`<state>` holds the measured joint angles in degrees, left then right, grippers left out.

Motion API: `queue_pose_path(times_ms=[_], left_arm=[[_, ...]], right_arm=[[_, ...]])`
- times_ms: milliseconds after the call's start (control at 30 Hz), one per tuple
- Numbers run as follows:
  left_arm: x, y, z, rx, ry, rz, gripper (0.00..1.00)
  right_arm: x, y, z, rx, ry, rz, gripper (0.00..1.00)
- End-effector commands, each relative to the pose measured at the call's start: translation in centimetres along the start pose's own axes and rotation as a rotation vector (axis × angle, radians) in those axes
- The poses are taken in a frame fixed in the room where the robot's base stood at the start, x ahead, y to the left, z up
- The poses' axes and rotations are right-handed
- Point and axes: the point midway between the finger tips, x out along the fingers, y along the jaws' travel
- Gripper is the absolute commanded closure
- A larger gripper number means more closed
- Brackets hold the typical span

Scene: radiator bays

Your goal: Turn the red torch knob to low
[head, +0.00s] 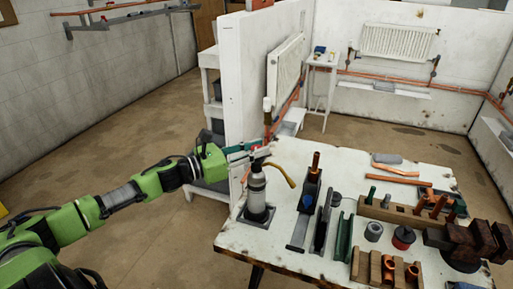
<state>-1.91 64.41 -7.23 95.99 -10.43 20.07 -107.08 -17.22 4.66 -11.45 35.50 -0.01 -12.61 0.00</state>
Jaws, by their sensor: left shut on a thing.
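The torch (257,192) is a grey cylinder standing upright on the left part of the white worktable (277,247). A curved brass-coloured tube (280,172) points from its top to the right. My left gripper (254,151) reaches in from the left and is shut at the torch's top, on its knob. My right gripper is not in view.
Dark metal holders and a green channel (344,236) stand close to the right of the torch. Copper pipes (396,175), wooden blocks (375,267) and a red-and-black reel (403,237) crowd the table's right. A white partition (243,80) rises behind. Floor at left is clear.

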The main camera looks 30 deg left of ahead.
Motion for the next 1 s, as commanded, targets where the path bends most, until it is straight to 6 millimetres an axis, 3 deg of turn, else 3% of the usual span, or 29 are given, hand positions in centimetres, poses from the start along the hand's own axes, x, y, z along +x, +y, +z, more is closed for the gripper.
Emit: queue_pose_path(times_ms=[1000], left_arm=[[0.1, -0.1, 0.3, -0.005, -0.002, 0.833, 1.00]], right_arm=[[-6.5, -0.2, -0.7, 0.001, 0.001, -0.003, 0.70]])
